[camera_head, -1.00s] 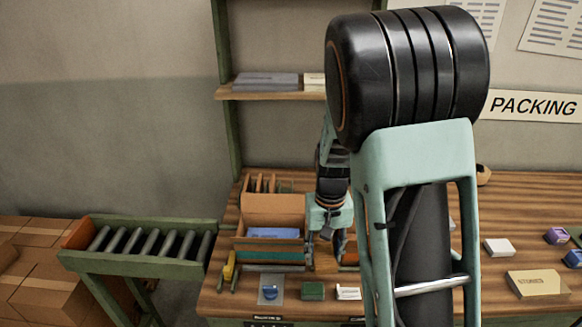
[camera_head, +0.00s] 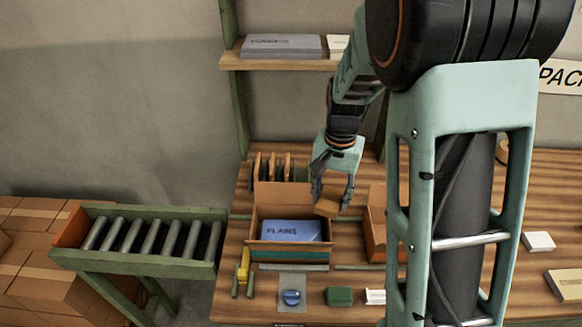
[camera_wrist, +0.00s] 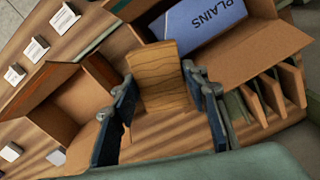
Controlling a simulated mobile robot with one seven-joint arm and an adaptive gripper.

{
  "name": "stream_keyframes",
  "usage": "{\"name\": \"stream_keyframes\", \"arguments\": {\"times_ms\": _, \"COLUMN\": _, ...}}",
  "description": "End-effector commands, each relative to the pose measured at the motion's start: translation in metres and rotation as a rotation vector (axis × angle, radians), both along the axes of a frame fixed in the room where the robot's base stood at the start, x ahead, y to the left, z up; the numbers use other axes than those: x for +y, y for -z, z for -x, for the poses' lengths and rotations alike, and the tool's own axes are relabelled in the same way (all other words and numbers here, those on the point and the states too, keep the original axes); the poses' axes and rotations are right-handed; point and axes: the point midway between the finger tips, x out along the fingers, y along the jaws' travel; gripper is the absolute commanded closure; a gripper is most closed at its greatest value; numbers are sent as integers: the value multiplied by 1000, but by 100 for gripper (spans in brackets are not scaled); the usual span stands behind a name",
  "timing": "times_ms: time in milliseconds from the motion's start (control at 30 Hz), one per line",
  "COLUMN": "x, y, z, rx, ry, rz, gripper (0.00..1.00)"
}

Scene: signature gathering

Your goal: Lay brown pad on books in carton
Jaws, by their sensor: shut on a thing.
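My gripper (camera_head: 333,193) is shut on the brown pad (camera_head: 326,208), a small flat block with wood-like grain. The pad (camera_wrist: 157,72) shows between both fingers in the wrist view. I hold it tilted, above the table, just right of the open carton (camera_head: 288,248). Inside the carton lies a blue-grey book (camera_head: 291,231) marked PLAINS, its cover facing up. The book (camera_wrist: 205,18) and the carton's raised flap (camera_wrist: 245,55) also show in the wrist view. Any books beneath the top one are hidden.
A second open carton (camera_head: 376,226) stands to the right, partly hidden by my arm. Upright dividers (camera_head: 282,167) stand behind the book carton. A yellow tool (camera_head: 244,265), blue item (camera_head: 291,297) and green block (camera_head: 339,296) lie in front. A roller conveyor (camera_head: 150,240) is at left.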

Motion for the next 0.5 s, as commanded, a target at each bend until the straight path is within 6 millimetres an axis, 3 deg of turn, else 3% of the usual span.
{"name": "stream_keyframes", "arguments": {"times_ms": 500, "x": 65, "y": -60, "z": 2, "rx": 9, "ry": 780, "rz": 3, "gripper": 75}}
